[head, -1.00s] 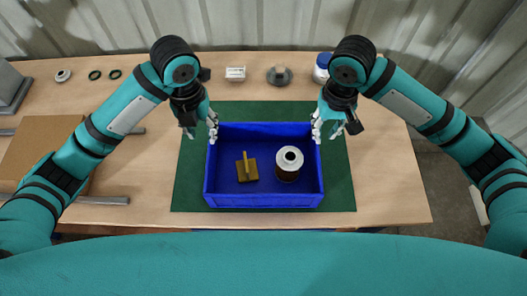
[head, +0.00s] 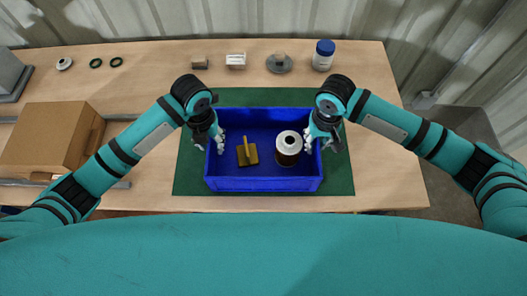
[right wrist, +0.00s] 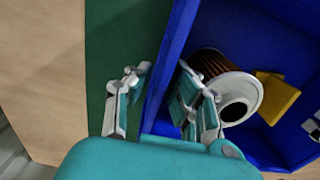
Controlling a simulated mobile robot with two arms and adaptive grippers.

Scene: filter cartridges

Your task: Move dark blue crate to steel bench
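The dark blue crate (head: 262,185) sits on a green mat on the wooden bench. My left gripper (head: 213,143) is at the crate's left wall, with fingers apart around the rim. My right gripper (head: 315,141) is at the right wall. In the right wrist view, the open right gripper (right wrist: 160,95) has one finger outside the blue wall (right wrist: 173,50) and one inside, with gaps visible. I cannot identify a separate steel bench.
The green mat (head: 189,172) lies under the crate. A cardboard box (head: 45,138) stands at the left. Small rings, a brown block (head: 200,62), a white box (head: 236,61), a grey round part (head: 279,64) and a blue-lidded jar (head: 323,56) line the back edge.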

